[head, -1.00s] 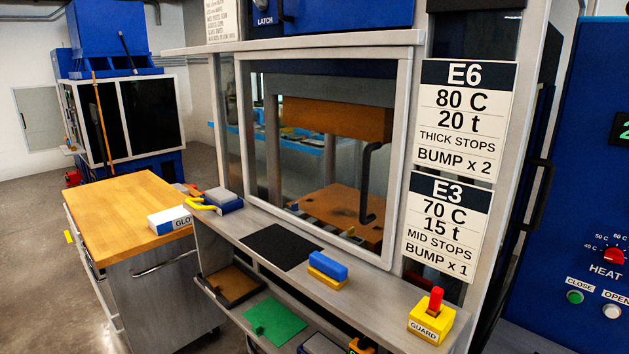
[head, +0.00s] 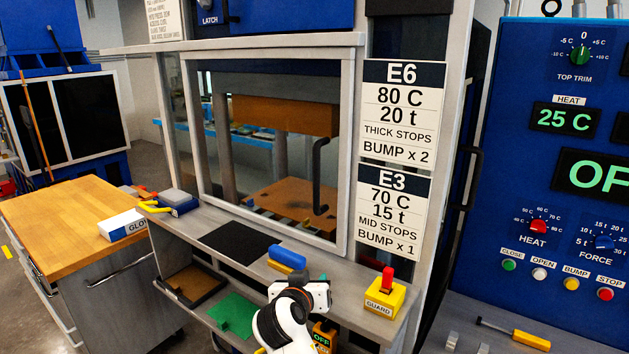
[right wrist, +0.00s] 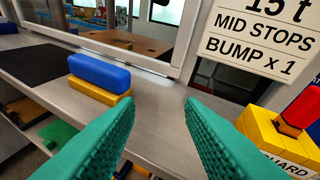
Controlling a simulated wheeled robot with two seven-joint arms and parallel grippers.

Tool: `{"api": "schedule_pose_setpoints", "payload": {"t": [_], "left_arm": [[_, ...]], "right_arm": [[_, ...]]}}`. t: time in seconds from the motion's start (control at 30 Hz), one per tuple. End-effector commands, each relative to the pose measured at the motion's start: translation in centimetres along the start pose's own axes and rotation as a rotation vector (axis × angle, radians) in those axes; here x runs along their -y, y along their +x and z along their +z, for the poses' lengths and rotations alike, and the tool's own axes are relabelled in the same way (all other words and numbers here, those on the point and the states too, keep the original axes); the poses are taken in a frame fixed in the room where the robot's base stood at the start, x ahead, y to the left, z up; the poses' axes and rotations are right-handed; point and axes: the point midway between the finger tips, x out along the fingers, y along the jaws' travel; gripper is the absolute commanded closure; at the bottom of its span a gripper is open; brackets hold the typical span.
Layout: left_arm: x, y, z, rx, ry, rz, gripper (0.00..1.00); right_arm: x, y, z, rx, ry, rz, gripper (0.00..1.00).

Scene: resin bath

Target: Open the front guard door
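The front guard door (head: 346,130) is a clear panel in a pale metal frame on the press. It looks shut. Its black upright bar handle (head: 317,180) is at the right part of the panel. The door's lower frame also shows at the top of the right wrist view (right wrist: 150,63); the handle is not seen there. My right gripper (head: 318,290) is over the front shelf, below and in front of the door, apart from the handle. In the right wrist view its green fingers (right wrist: 160,103) are spread with nothing between them. My left gripper is out of view.
A yellow GUARD box (head: 384,300) with a red lever sits right of my right gripper. A blue-and-yellow block (head: 287,258) and a black mat (head: 240,239) lie on the shelf (head: 345,272). A blue control panel (head: 540,300) stands at right, a wood-topped cart (head: 70,220) at left.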

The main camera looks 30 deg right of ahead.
Motion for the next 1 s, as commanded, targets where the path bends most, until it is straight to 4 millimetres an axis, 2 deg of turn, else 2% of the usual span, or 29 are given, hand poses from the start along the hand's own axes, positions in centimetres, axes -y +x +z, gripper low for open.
{"api": "schedule_pose_setpoints", "payload": {"t": [0.03, 0.3, 0.4, 0.53, 0.67, 1.0], "left_arm": [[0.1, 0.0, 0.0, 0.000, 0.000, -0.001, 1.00], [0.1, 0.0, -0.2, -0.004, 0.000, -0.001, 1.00], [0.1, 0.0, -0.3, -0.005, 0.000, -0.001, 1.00], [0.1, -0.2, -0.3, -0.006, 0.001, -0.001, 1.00], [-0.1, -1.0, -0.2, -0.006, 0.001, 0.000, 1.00], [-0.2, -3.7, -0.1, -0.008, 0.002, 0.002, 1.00]], "right_arm": [[-0.4, 0.1, 2.1, 0.036, 0.028, -0.019, 0.65], [-1.5, -0.6, 13.7, 0.258, 0.168, -0.133, 0.65], [-1.6, -1.1, 16.4, 0.314, 0.198, -0.157, 0.65], [-1.5, -1.1, 17.8, 0.339, 0.208, -0.169, 0.65], [-1.1, 0.3, 18.5, 0.341, 0.206, -0.171, 0.65], [0.2, 6.6, 20.6, 0.338, 0.205, -0.170, 0.65]]}}
